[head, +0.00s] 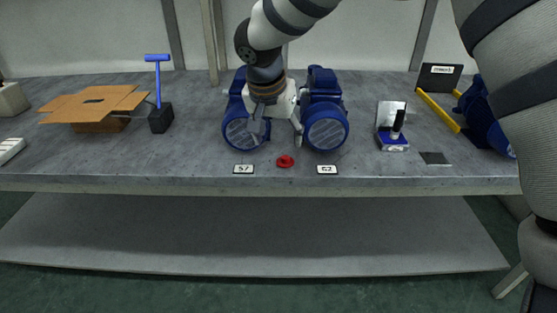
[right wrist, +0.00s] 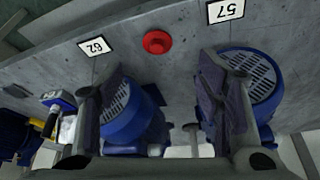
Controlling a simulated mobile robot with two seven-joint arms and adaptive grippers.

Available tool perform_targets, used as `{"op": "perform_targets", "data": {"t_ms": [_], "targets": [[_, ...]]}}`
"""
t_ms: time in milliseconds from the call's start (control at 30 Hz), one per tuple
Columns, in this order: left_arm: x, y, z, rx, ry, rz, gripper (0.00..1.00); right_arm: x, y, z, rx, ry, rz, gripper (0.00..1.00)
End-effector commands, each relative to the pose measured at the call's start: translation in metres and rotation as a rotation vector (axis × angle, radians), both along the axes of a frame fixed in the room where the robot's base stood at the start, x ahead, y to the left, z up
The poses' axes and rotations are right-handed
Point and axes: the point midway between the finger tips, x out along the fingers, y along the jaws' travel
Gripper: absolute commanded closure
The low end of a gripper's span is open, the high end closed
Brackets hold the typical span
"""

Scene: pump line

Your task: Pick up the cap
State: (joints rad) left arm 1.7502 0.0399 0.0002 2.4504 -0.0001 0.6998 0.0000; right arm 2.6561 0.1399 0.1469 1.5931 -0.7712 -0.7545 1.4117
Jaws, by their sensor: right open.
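The red cap (head: 285,161) is a small round disc with a raised middle. It lies on the grey bench top near the front edge, between two number plates. In the right wrist view the cap (right wrist: 157,42) is at the top, beyond my fingertips. My right gripper (head: 278,128) is open and empty, fingers pointing down, between and above two blue motors, a little behind the cap. The right wrist view shows its two fingers (right wrist: 162,90) apart, with no contact on the cap. My left gripper is not in view.
The blue motors (head: 326,132) (head: 241,133) stand close on both sides of my right gripper. Number plates (head: 243,169) (head: 327,169) lie at the front edge. A cardboard box (head: 98,106) and blue T-handled tool (head: 158,85) stand left; a blue-and-white block (head: 392,135) stands right.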

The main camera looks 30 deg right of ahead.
Motion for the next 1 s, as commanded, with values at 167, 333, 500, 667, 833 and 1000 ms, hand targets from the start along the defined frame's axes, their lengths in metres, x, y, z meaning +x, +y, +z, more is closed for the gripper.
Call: {"op": "perform_targets", "data": {"t_ms": [167, 333, 500, 667, 833, 1000], "targets": [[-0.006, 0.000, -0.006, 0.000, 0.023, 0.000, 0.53, 0.007, -0.008, -0.032, 0.002, 0.006, 0.001, 0.40], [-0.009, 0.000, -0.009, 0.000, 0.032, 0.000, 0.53, 0.013, -0.022, -0.058, 0.005, 0.008, 0.000, 0.40], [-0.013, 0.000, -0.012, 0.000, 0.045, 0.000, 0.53, 0.019, -0.029, -0.079, 0.002, 0.005, 0.000, 0.40], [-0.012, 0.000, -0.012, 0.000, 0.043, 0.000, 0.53, 0.020, -0.030, -0.079, 0.001, 0.000, 0.001, 0.40], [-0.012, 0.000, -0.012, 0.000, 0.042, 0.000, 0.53, 0.020, -0.030, -0.078, 0.001, 0.000, 0.001, 0.60], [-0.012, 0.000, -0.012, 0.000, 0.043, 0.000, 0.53, 0.020, -0.030, -0.078, 0.001, 0.000, 0.001, 0.74]]}}
